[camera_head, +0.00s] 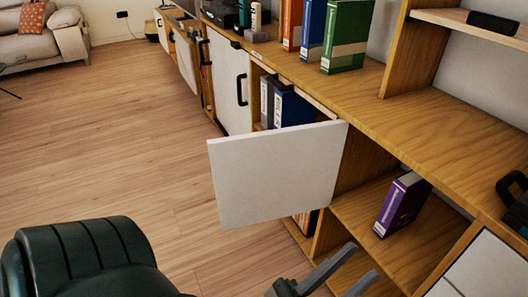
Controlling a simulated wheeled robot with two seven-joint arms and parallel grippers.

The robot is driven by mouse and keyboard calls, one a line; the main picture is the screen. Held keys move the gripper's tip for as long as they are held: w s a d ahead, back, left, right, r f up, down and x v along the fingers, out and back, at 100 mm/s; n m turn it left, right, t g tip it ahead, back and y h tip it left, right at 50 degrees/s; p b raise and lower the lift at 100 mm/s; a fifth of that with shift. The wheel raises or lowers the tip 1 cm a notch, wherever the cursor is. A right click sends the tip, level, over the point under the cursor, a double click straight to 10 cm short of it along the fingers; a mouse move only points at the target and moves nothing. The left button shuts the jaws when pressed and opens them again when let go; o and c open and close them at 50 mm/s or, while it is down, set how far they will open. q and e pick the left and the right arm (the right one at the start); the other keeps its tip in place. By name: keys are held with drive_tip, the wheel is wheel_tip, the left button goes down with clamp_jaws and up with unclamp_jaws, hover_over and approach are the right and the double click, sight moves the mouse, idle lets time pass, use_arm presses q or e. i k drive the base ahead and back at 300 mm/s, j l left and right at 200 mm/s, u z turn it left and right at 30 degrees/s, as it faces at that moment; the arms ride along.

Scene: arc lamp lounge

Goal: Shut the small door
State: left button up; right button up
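The small door (270,175) is a plain white panel standing wide open at the middle of the head view. Its right edge meets the wooden cabinet (365,160), and the panel juts out to the left over the floor. Blue binders (291,108) show in the compartment behind it; the door hides the lower part. My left gripper (364,260) is at the bottom, below and right of the door. Its two grey fingers are apart with nothing seen between them, and it appears not to touch the door. My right gripper is not in view.
A purple binder (402,203) stands on an open shelf right of the door. A closed white door (230,88) with a black handle is farther left, and another panel (186,60) beyond it appears ajar.

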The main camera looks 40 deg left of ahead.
sight(267, 176)
drive_tip(key=j+z, duration=0.15)
drive_tip(key=j, duration=0.25)
drive_tip(key=k+j+z, duration=0.2)
drive_tip(key=j, duration=0.2)
drive_tip(key=j+z, duration=0.15)
drive_tip(key=j, duration=0.25)
drive_tip(key=k+j+z, duration=0.2)
drive_tip(key=j, duration=0.15)
drive_tip(key=k+j+z, duration=0.15)
drive_tip(key=j, duration=0.2)
drive_tip(key=j+z, duration=0.15)
drive_tip(key=j, duration=0.25)
drive_tip(key=k+j+z, duration=0.15)
drive_tip(key=j, duration=0.2)
drive_tip(key=j+z, duration=0.15)
drive_tip(key=j, duration=0.25)
drive_tip(key=k+j+z, duration=0.15)
drive_tip(key=j, duration=0.2)
drive_tip(key=k+j+z, duration=0.15)
drive_tip(key=j, duration=0.75)
drive_tip(key=k+j+u, duration=0.15)
drive_tip(key=k, duration=0.25)
drive_tip(key=k+j+u, duration=0.15)
drive_tip(key=k, duration=0.2)
